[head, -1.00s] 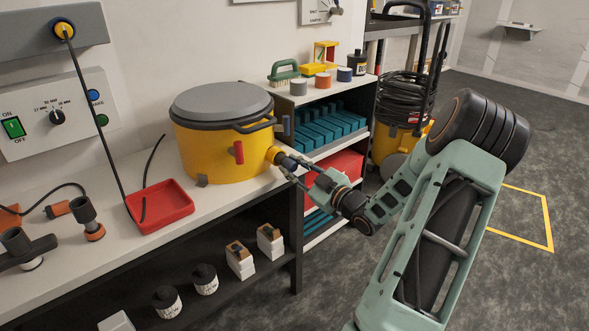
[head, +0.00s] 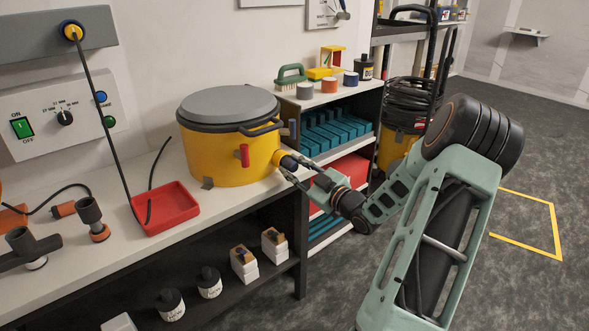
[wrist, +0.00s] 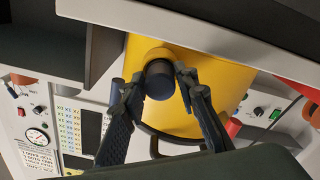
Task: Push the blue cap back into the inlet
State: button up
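The dark blue cap (head: 289,163) sits at the mouth of the short yellow inlet (head: 279,157) on the right side of the yellow drum. In the wrist view the cap (wrist: 159,80) shows end-on, in line with the inlet (wrist: 156,52). My gripper (head: 294,170) reaches in from the right. Its two fingers (wrist: 160,82) lie one on each side of the cap and appear closed on it. How deep the cap sits in the inlet is hard to tell.
The yellow drum (head: 230,150) with a grey lid stands on the white bench beside a red tray (head: 166,210). A shelf unit with blue racks (head: 335,132) stands close behind my gripper. Open floor (head: 535,180) lies to the right.

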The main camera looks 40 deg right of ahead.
jog(key=o, duration=0.3)
jog(key=shift+o, duration=0.2)
jog(key=shift+s, duration=0.1)
jog(key=s, duration=1.2)
jog(key=shift+d, duration=0.45)
jog(key=shift+w, duration=0.1)
